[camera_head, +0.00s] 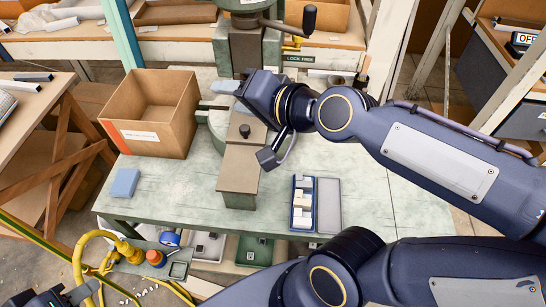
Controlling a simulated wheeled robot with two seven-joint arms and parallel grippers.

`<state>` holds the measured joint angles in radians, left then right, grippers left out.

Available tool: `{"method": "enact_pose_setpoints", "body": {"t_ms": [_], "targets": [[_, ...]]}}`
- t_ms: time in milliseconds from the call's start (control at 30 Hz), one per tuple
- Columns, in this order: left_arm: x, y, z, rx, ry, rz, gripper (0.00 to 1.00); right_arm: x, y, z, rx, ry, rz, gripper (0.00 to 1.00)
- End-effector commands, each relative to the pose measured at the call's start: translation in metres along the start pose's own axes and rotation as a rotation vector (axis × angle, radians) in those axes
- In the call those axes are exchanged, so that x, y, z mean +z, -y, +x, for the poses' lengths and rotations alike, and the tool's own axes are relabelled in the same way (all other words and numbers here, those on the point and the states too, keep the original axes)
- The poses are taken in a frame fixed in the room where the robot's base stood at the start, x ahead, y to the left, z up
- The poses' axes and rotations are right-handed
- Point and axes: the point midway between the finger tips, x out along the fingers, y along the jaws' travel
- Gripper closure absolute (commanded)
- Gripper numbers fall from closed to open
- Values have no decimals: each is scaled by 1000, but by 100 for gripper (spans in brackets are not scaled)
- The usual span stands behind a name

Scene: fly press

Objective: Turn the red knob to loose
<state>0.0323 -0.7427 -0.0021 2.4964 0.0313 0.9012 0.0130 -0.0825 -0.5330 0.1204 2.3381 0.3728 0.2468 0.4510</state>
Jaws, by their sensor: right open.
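An orange-red round knob (155,257) shows at the lower left, below the table's front edge, beside a yellow hose; it is the only reddish knob I can make out. Its setting is too small to read. My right gripper (236,88) is at the fly press (247,50), in front of its column and far from this knob. Its jaws are open, and the arm partly hides the press. My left gripper (62,297) is only partly in view at the bottom left corner, below and left of the knob. Its fingers are cut off, so its opening cannot be seen.
An open cardboard box (155,110) stands left of the press. A blue block (125,182) and a blue tray with white pieces (303,205) lie on the table (180,205). A yellow hose (80,262) loops beside the knob. Small bins (254,250) sit below the front edge.

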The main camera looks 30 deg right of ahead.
Motion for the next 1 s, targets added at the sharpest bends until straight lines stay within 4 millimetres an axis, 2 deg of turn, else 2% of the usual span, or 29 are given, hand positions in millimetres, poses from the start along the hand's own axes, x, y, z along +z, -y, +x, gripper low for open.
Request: {"method": "enact_pose_setpoints", "body": {"t_ms": [300,600,800,1000], "targets": [[2,2,4,0,0,0,64,29,-56,-17,148,135,-196,51],[3,3,6,0,0,0,64,51,-97,-35,254,253,-330,51],[3,3,6,0,0,0,64,57,-109,-41,285,293,-367,51],[3,3,6,0,0,0,64,58,-111,-42,289,299,-373,51]]}}
